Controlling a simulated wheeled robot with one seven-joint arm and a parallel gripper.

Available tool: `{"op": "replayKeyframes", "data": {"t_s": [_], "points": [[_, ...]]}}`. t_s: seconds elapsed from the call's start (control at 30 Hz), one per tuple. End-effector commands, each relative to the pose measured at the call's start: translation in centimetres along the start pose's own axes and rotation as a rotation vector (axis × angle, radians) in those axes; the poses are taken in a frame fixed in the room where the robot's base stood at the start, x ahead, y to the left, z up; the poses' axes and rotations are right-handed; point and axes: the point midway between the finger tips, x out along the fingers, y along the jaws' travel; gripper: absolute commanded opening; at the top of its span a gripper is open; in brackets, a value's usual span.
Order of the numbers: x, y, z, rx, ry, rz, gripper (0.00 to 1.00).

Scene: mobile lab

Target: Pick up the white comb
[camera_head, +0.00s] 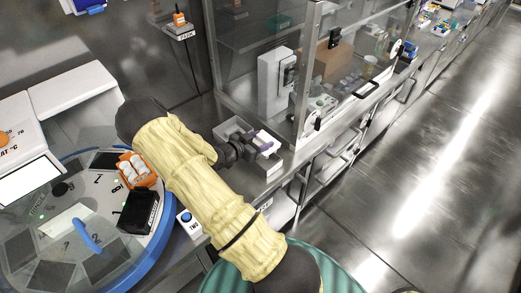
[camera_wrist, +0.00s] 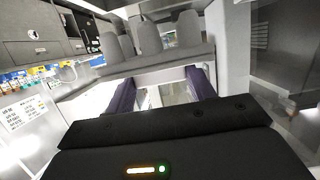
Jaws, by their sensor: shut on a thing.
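My gripper (camera_head: 262,145) is at the white box on the bench, beside the glass cabinet. In the wrist view its two purple fingers (camera_wrist: 160,90) stand apart, with a pale part between them. The white comb (camera_wrist: 155,62) appears there as a pale bar with several rounded prongs, just beyond the fingers. My gripper is shut on it. In the head view the comb is small and partly hidden by the fingers, so I cannot tell whether it touches the box.
A round blue-rimmed carousel (camera_head: 150,247) with an orange rack (camera_head: 137,170) is at the left. The floor (camera_head: 430,190) at the right is clear.

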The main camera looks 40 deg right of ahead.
Motion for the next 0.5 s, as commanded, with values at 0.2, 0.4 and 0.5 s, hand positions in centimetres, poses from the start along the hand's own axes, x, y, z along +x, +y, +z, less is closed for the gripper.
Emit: {"op": "replayKeyframes", "data": {"t_s": [0.2, 0.4, 0.5], "points": [[-0.7, 0.0, -2.4, 0.001, 0.0, 0.0, 0.31], [-0.8, 0.0, -2.8, -0.001, 0.001, 0.001, 0.31], [-0.8, 0.0, -2.8, -0.001, 0.001, 0.001, 0.31]]}}
